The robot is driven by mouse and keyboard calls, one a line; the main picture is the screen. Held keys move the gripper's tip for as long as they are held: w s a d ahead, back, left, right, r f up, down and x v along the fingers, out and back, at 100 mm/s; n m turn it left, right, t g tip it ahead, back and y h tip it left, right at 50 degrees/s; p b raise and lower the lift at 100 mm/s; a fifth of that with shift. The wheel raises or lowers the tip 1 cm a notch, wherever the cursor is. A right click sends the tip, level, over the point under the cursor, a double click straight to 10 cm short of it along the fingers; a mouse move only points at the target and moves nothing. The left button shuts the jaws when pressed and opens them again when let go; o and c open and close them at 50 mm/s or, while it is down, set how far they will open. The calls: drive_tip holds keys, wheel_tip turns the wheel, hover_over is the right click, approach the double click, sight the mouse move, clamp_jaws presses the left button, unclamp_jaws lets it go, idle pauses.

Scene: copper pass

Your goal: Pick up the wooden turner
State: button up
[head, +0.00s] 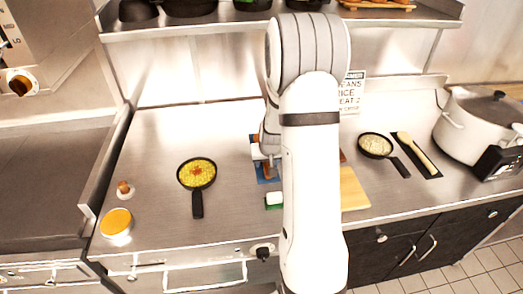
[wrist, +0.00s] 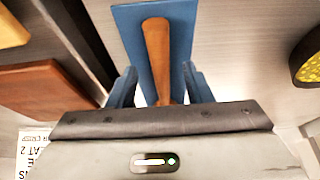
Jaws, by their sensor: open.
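The wooden turner (wrist: 157,45) is a reddish-brown wooden piece, wider at the far end in the wrist view. It lies along a blue mat (wrist: 128,22). My gripper (wrist: 159,72) is open, with one blue finger on each side of the turner's near part. The fingers look apart from it, and I cannot tell the height gap. The turner's near end is hidden behind the gripper body. In the head view the blue mat (head: 269,181) is mostly hidden by my arm.
A pan of yellow food (head: 196,173) stands left of the mat. A green-and-white block (head: 275,199) lies in front. A cutting board (head: 354,190) is to the right. Further right are a small pan (head: 375,146), a pale wooden utensil (head: 416,153) on a black mat, and a large pot (head: 470,128).

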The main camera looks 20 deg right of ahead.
drive_tip(key=shift+x, duration=1)
drive_tip(key=shift+c, duration=0.6)
clamp_jaws()
